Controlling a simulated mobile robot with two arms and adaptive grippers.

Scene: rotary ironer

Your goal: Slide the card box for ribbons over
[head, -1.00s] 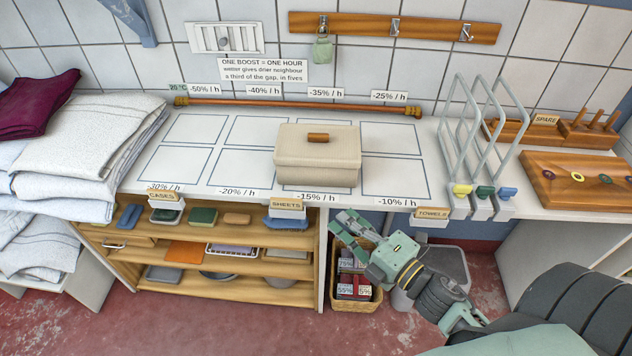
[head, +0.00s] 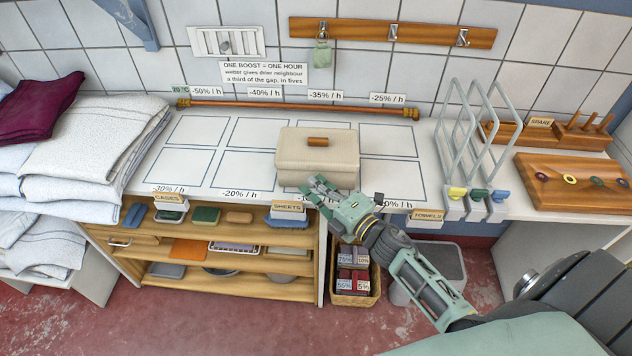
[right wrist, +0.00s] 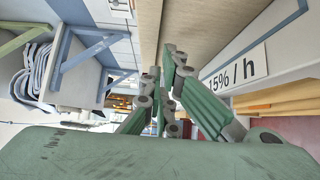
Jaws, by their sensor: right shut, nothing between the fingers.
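The box (head: 318,152) is beige, with a flat lid and a brown wooden handle. It stands upright on the white counter, over the outlined fields right of the middle. In the right wrist view its beige side (right wrist: 215,25) fills the upper middle, close to the fingers. My right gripper (head: 316,190) is shut and empty at the counter's front edge, right by the lower front of the box. Its green fingers also show in the right wrist view (right wrist: 168,72). I cannot tell whether they touch the box. My left gripper is out of view.
A copper rod (head: 300,104) lies along the back of the counter (head: 205,192). Wire racks (head: 470,140) and a wooden peg board (head: 575,182) stand at the right. Folded linen (head: 90,140) is piled at the left. The outlined fields left of the box are bare.

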